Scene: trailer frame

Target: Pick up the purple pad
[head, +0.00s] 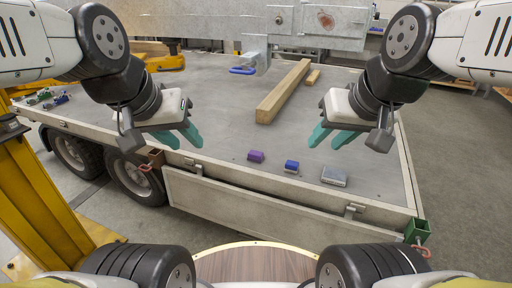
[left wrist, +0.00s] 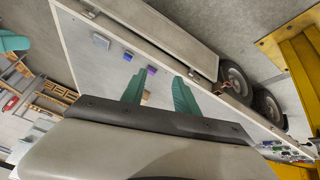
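The purple pad (head: 256,156) is a small block lying on the grey trailer bed (head: 225,115), close to its near edge. It also shows in the left wrist view (left wrist: 151,70), between and beyond the fingers. My left gripper (head: 190,137) is open and empty, above the bed, to the left of the pad and apart from it. Its teal fingers show in the left wrist view (left wrist: 158,92). My right gripper (head: 331,138) is to the right of the pad, its teal fingers apart with nothing between them.
A blue block (head: 291,166) and a grey block (head: 334,176) lie right of the pad. A wooden beam (head: 284,92) lies behind, with a short wood piece (head: 313,77) beside it. Small items (head: 46,98) sit at the far left. A yellow post (head: 40,195) stands left.

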